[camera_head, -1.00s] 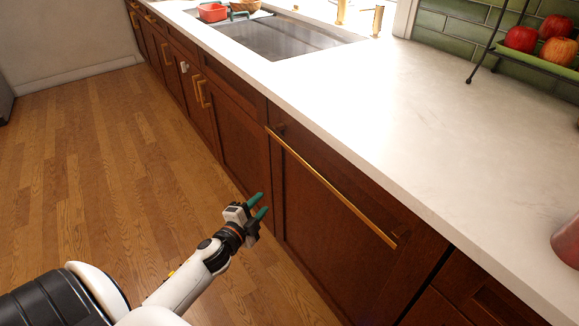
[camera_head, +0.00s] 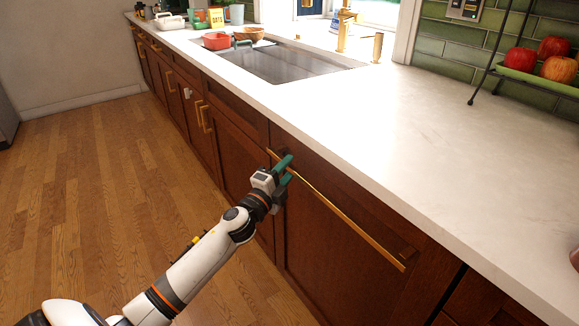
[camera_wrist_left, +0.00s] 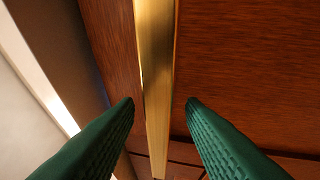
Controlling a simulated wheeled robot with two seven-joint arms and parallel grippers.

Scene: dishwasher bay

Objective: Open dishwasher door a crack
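The dishwasher door (camera_head: 325,243) is a dark wood panel under the counter, and it looks shut. A long brass bar handle (camera_head: 345,217) runs along its top. My left gripper (camera_head: 288,168) is at the far left end of this handle. In the left wrist view the brass handle (camera_wrist_left: 154,70) runs between the two green fingers of the left gripper (camera_wrist_left: 160,104). The fingers are open, with a gap on each side of the bar. Whether the fingertips reach past the bar is hard to tell. My right gripper is not in view.
The white countertop (camera_head: 400,135) overhangs just above the handle. A sink (camera_head: 280,62) with a red container (camera_head: 216,41) beside it lies farther back. Other cabinets with brass handles line the left. The wooden floor (camera_head: 110,180) in front is clear.

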